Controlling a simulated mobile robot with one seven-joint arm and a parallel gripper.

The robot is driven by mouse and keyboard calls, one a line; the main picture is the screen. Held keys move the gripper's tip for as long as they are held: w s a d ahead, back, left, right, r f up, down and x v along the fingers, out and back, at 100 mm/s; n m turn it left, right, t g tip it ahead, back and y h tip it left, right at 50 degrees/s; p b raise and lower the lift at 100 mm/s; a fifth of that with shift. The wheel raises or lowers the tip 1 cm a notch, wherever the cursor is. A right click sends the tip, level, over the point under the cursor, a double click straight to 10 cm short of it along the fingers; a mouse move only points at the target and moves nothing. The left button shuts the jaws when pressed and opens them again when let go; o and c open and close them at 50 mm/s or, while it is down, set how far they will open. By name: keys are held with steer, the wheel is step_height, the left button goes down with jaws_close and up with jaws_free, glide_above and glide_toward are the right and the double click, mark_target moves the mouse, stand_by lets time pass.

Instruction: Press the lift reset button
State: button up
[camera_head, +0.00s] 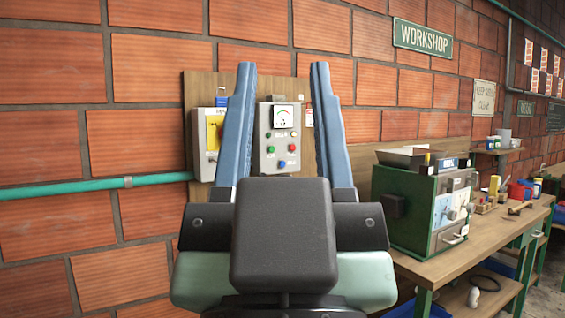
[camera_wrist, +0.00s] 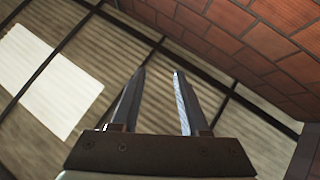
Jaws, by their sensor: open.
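A grey control box (camera_head: 262,140) hangs on a wooden board (camera_head: 222,88) on the brick wall. It has a dial gauge (camera_head: 283,116), a green button (camera_head: 270,149), a red button (camera_head: 290,148) and a blue button (camera_head: 282,164). Its labels are too small to read, so I cannot tell which is the lift reset button. My gripper (camera_head: 283,68) is open and empty, its two blue fingers upright and apart in front of the board. The box shows between them. My gripper also shows in the wrist view (camera_wrist: 160,71), with no buttons in sight there.
A second box with a yellow face (camera_head: 213,132) is on the board's left side. A green pipe (camera_head: 90,188) runs along the wall. At right, a green-and-grey machine (camera_head: 408,215) stands on a workbench (camera_head: 490,232). The wrist view shows brick wall (camera_wrist: 235,45) and a white panel (camera_wrist: 45,80).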

stand_by(0.4)
steer(key=shift+r+p, duration=0.3)
steer(key=c, duration=0.4)
step_height(320, 180, up, 11)
steer(key=p, duration=1.1)
jaws_close()
steer(key=shift+f, duration=0.25)
